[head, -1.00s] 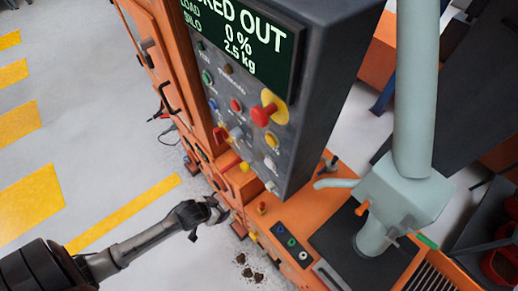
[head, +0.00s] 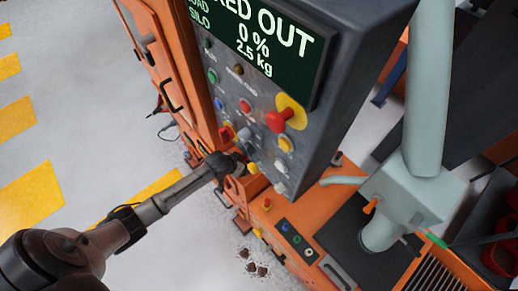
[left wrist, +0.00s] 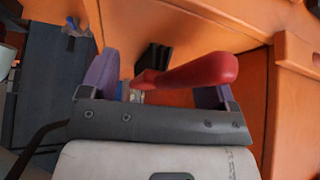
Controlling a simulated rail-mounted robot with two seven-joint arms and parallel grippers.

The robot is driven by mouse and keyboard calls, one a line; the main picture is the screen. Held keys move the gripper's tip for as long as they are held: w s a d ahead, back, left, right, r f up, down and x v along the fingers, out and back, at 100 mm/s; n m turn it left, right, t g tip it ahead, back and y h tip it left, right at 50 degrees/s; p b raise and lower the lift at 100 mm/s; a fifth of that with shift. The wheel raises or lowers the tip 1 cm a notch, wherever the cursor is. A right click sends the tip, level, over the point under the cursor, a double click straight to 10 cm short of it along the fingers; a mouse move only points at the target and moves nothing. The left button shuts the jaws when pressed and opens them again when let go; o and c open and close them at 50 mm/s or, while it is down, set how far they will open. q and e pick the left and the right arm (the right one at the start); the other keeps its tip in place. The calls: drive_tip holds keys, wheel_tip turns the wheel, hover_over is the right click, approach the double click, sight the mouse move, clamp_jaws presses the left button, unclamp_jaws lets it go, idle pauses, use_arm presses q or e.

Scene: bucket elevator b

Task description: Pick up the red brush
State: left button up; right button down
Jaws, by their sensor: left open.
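A red handle (left wrist: 195,72), which looks like the red brush's, shows in the left wrist view. It lies crosswise in front of the orange machine. A small pale metallic part (left wrist: 138,92) is at its left end, and no bristles can be made out. My left gripper (left wrist: 158,88) is open, with its purple fingers apart. The handle appears across the gap between them, its round right end over the right finger; contact cannot be told. In the head view my left gripper (head: 232,166) is at the panel's lower left edge, just below a small red part (head: 226,133). My right gripper is out of view.
The dark control panel (head: 300,120) with its screen and buttons overhangs close to my left gripper. An orange machine body (head: 330,205) carries a pale post (head: 425,100) and lever box. Dark clumps (head: 255,268) lie on the floor. The floor at left is open.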

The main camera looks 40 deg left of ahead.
use_arm(q)
drive_tip(key=shift+w, duration=0.65)
drive_tip(key=w, duration=0.3)
drive_tip(key=shift+w+b, duration=0.35)
drive_tip(key=shift+b, duration=0.05)
drive_tip(key=shift+w+f, duration=0.2)
drive_tip(key=shift+w, duration=0.1)
drive_tip(key=shift+w+f, duration=0.1)
drive_tip(key=shift+f, duration=0.25)
drive_tip(key=shift+c, duration=0.3)
drive_tip(key=shift+c, duration=1.4)
drive_tip(key=c, duration=0.9)
drive_tip(key=shift+o, duration=0.2)
